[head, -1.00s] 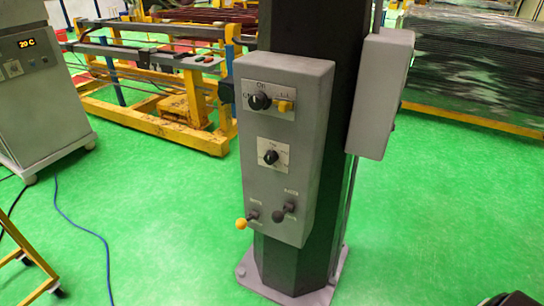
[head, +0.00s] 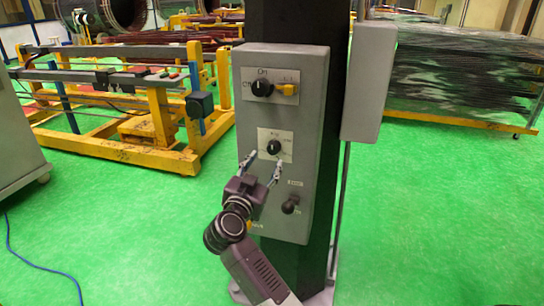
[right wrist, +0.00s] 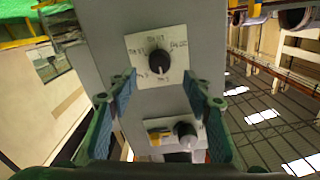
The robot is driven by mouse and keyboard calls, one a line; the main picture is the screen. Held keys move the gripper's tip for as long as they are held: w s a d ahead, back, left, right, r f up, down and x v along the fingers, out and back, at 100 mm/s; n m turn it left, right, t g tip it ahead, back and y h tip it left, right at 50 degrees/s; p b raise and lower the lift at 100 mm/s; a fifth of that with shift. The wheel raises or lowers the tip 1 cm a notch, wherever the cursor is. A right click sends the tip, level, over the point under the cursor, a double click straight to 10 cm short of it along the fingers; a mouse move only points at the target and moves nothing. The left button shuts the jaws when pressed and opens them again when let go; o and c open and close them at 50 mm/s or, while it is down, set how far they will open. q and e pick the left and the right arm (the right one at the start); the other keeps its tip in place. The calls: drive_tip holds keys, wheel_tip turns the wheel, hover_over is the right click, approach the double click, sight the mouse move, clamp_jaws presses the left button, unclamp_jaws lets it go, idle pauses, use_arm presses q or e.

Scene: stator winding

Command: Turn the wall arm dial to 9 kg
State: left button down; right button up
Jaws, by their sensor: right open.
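The dial (head: 274,147) is a small black knob on a white plate, in the middle of the grey control box (head: 262,197). In the right wrist view the dial (right wrist: 159,61) is just beyond the fingertips, with a pale mark on its lower side. Small kg labels surround it but are too blurred to read surely. My right gripper (head: 263,166) is open and empty, its fingers pointing up at the dial from below and apart from it. It also shows in the right wrist view (right wrist: 161,92), fingers spread either side. My left gripper is not in view.
Above the dial is a black On/Off switch (head: 262,88) with a yellow piece (head: 287,89) beside it. A grey side box (head: 369,80) hangs on the dark column (head: 297,22). Green floor is clear to the right.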

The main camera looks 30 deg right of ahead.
sight(272, 150)
drive_tip(key=x, duration=0.6)
drive_tip(key=shift+d, duration=0.15)
drive_tip(key=shift+w+d, duration=0.5)
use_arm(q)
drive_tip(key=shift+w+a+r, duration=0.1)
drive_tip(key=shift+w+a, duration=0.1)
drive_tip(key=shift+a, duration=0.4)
